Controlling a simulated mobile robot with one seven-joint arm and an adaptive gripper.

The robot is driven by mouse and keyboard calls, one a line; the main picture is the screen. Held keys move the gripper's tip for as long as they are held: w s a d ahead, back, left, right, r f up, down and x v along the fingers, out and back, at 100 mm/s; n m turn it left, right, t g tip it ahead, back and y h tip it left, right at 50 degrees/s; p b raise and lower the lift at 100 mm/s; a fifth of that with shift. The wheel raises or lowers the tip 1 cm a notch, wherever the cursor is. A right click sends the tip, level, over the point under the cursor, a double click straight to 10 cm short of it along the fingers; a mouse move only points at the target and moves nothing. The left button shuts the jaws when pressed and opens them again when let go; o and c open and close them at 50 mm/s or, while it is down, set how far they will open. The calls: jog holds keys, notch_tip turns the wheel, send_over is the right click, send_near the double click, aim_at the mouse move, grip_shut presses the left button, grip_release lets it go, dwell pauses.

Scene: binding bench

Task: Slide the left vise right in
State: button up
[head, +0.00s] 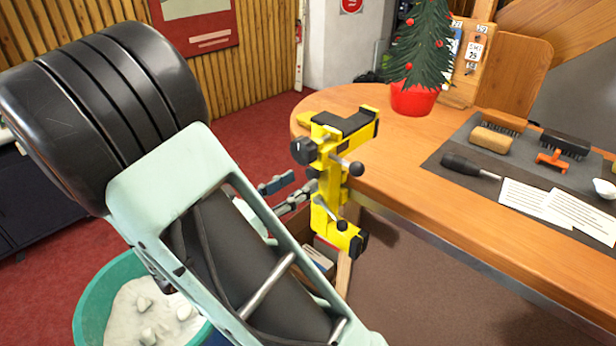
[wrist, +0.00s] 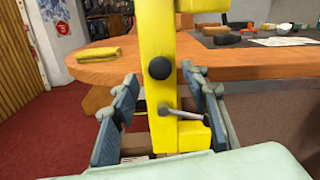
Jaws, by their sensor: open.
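A yellow vise (head: 345,125) with black pads and black knobs sits at the rounded left end of the wooden bench, with its lower part hanging below the edge. Its upright yellow body (wrist: 158,75) fills the middle of the wrist view, with a black knob and a metal bar handle low down. My gripper (head: 293,190) is open beside the vise's lower half. In the wrist view one finger of my gripper (wrist: 160,78) stands on each side of the yellow upright, with gaps visible. I cannot tell whether either finger touches it. Only one vise shows clearly.
The wooden bench (head: 440,205) carries a small tree in a red pot (head: 413,98), and a dark mat (head: 453,153) with brushes, a screwdriver and paper cards. A teal bucket (head: 90,300) stands on the red floor below my arm. A yellow block (wrist: 98,54) shows on the bench's left.

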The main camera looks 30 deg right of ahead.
aim_at(310, 176)
jog(key=shift+x, duration=1.95)
grip_shut()
